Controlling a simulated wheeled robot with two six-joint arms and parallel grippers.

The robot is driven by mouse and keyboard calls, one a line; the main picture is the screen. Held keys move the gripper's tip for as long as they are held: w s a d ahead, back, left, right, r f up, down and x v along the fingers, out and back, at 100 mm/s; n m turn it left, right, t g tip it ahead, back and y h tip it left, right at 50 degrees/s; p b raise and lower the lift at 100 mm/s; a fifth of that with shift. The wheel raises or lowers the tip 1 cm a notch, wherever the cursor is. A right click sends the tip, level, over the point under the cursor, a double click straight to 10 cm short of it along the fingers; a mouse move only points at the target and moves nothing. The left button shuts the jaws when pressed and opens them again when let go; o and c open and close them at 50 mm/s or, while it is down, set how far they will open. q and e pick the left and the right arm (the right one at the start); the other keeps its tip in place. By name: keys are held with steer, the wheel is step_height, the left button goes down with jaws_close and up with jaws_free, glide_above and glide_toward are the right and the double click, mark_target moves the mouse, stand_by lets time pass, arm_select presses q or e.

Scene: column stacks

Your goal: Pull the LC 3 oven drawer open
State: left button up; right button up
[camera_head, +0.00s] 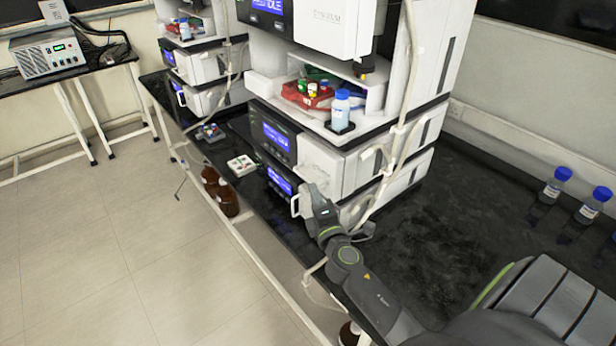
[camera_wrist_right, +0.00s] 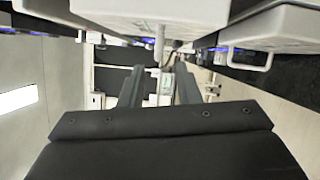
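The near column stack has a white module with a dark display panel (camera_head: 272,137) and a white front (camera_head: 320,165). Below it sits a lower module with a blue screen (camera_head: 279,181) and a white loop handle (camera_head: 296,203). No LC 3 label is legible. My right gripper (camera_head: 312,208) is at this lower front, close beside the handle; contact cannot be told. In the wrist view its two dark fingers (camera_wrist_right: 158,85) stand apart, with white parts seen beyond the gap. A white loop handle (camera_wrist_right: 250,62) shows right of the fingers there. My left gripper is not in view.
Brown bottles (camera_head: 228,200) stand low beside the bench edge. A small white tray (camera_head: 241,165) lies on the black bench (camera_head: 460,215). A blue-capped bottle (camera_head: 341,108) and a red vial rack (camera_head: 306,94) sit on the stack. Blue-capped bottles (camera_head: 590,205) stand at right.

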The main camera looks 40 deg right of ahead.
mark_target(308, 181)
steer(key=x, duration=0.6)
steer(key=shift+w, duration=0.25)
steer(key=shift+c, duration=0.4)
jaws_close()
